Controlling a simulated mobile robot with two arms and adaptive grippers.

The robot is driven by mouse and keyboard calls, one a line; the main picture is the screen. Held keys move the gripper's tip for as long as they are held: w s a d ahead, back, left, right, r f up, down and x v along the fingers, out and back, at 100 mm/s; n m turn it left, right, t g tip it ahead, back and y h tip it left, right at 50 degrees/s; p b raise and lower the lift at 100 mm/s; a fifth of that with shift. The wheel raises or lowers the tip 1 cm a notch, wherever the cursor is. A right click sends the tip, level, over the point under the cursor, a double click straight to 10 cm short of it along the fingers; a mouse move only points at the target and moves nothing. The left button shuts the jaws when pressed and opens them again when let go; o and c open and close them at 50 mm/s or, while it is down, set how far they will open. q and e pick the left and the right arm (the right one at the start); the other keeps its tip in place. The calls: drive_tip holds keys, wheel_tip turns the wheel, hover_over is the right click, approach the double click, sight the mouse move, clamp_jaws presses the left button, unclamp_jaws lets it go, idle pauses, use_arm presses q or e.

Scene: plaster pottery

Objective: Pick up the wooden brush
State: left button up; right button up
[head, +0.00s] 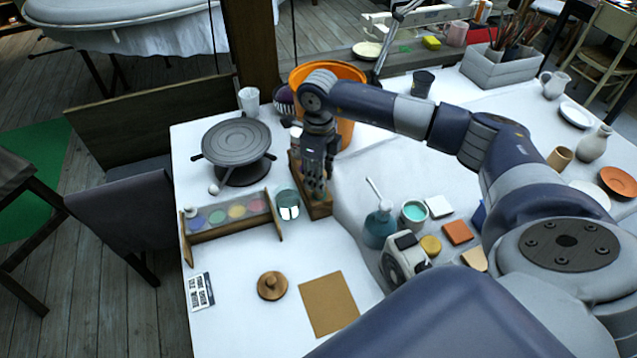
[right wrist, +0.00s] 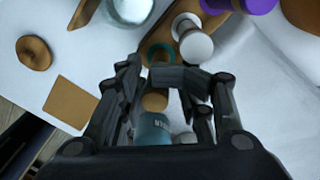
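My right gripper (head: 314,185) reaches down over a narrow wooden holder (head: 321,209) near the table's left part. In the right wrist view the fingers of this gripper (right wrist: 146,76) reach in from both sides, with their tips near each other. A round tan end (right wrist: 155,102) and a teal cylinder (right wrist: 152,128) show between the finger links. I cannot tell whether the tan end belongs to the wooden brush, or whether the fingers touch anything. The gripper hides much of the holder. My left gripper is not in view.
An orange bucket (head: 346,129) stands close behind the gripper. A dark turntable (head: 237,143) and a paint rack (head: 228,215) are to its left, with a glass jar (head: 288,205) beside it. A teal bottle (head: 379,228) stands to the right.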

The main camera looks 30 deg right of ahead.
wheel_tip(320, 180, down, 4)
drive_tip(key=shift+f+p, duration=0.2)
drive_tip(key=shift+p, duration=0.15)
drive_tip(key=shift+d, duration=0.1)
drive_tip(key=shift+c, duration=0.7)
drive_tip(key=c, duration=0.3)
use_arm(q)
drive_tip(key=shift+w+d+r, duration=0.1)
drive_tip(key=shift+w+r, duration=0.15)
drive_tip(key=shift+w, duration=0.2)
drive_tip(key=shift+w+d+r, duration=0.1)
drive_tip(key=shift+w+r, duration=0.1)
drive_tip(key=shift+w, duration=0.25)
use_arm(e)
drive_tip(key=shift+r, duration=0.1)
drive_tip(key=shift+c, duration=0.4)
drive_tip(key=shift+r, duration=0.1)
drive_tip(key=shift+w+r, duration=0.1)
drive_tip(key=shift+r, duration=0.5)
drive_tip(key=shift+c, duration=0.2)
use_arm(q)
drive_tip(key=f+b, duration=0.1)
drive_tip(key=b, duration=0.1)
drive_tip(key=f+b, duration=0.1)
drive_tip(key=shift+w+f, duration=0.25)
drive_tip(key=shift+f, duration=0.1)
use_arm(e)
wheel_tip(320, 180, up, 17)
drive_tip(key=shift+f, duration=0.15)
